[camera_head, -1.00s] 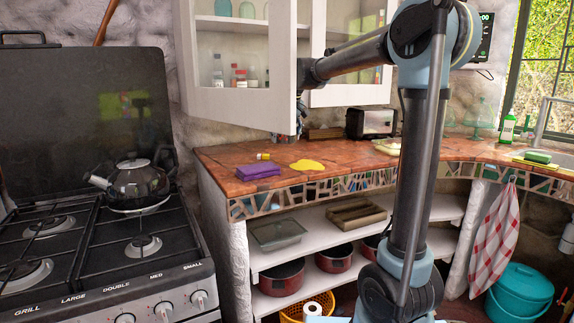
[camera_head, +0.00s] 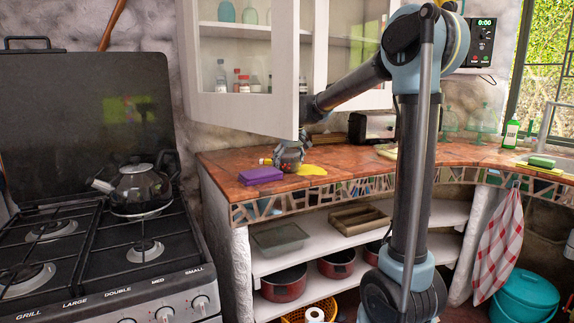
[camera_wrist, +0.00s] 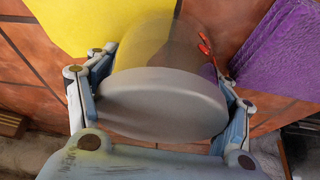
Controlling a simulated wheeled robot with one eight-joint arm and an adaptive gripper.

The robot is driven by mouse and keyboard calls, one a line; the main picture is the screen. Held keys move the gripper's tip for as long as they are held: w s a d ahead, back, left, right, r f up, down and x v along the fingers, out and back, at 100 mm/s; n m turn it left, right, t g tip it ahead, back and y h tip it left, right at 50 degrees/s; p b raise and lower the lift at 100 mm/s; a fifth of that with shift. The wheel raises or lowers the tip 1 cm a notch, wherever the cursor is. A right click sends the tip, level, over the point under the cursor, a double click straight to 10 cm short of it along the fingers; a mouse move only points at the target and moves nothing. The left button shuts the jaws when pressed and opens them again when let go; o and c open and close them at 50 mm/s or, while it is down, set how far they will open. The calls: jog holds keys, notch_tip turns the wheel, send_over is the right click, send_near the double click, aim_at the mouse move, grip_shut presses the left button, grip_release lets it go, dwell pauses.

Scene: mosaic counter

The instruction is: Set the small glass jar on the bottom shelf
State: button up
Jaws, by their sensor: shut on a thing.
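My gripper (camera_wrist: 160,105) is shut on a small clear glass jar (camera_wrist: 145,60) with a round grey lid (camera_wrist: 165,102); its fingers sit on either side of it. In the head view my gripper (camera_head: 290,158) is low over the counter (camera_head: 225,171), between the purple cloth and the yellow cloth. I cannot tell whether the jar touches the counter. The wall cabinet is open, and its lower shelf (camera_head: 225,98) bears several small jars and bottles (camera_head: 240,82). Under the counter are white shelves (camera_head: 440,212); the lower one (camera_head: 330,282) holds red pots.
The open cabinet door (camera_head: 290,70) hangs close above my gripper. A purple folded cloth (camera_head: 261,175) and a yellow cloth (camera_head: 312,170) lie on the counter. A toaster (camera_head: 372,127) stands behind; the stove with kettle (camera_head: 140,187) is left.

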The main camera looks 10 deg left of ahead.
jog(key=o, duration=1)
